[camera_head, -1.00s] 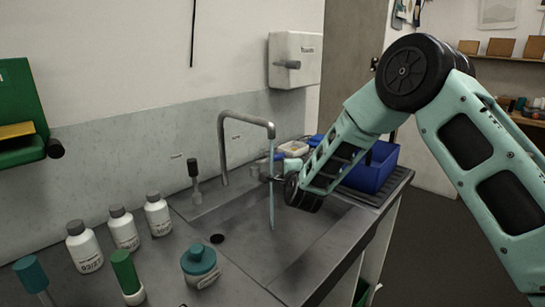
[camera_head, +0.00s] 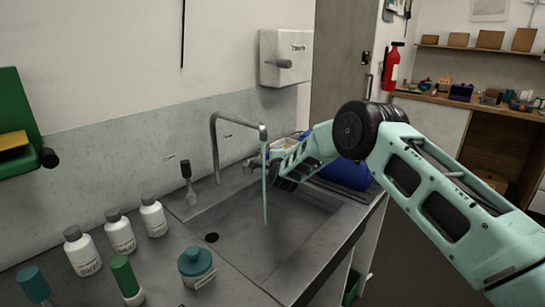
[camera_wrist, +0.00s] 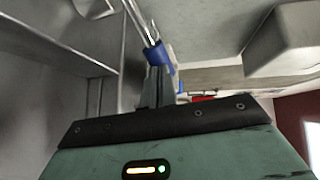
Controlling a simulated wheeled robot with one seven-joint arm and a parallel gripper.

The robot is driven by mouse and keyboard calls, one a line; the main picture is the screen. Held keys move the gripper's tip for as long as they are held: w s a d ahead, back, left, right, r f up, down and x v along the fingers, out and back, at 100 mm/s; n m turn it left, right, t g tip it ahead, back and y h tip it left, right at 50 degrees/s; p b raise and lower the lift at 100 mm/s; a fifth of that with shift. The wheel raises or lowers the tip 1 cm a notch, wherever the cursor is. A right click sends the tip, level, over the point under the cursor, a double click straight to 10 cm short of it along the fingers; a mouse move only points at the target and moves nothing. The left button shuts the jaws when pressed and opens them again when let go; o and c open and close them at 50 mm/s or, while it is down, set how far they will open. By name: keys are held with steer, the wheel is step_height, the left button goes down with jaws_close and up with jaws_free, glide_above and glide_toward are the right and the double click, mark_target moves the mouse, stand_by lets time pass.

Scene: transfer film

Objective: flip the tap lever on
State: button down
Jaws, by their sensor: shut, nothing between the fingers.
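The grey tap spout (camera_head: 214,150) arches over the sink basin (camera_head: 235,240). A thin pale-blue stream (camera_head: 265,195) hangs from its mouth into the basin. My gripper (camera_wrist: 158,78) is shut and empty. In the wrist view its fingertips are close to a grey rod with a blue collar (camera_wrist: 153,53), which looks like the tap lever; I cannot tell whether they touch. In the head view my gripper is behind the spout, largely hidden by it and my wrist, so the lever's angle is unclear there.
A black-topped upright fitting (camera_head: 187,172) stands left of the spout. White bottles (camera_head: 119,235), a teal-capped jar (camera_head: 196,266) and a green-capped bottle (camera_head: 126,278) line the front left. A white dispenser (camera_head: 287,55) hangs above.

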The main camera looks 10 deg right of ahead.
steer(key=shift+w+f, duration=0.1)
steer(key=shift+w, duration=0.25)
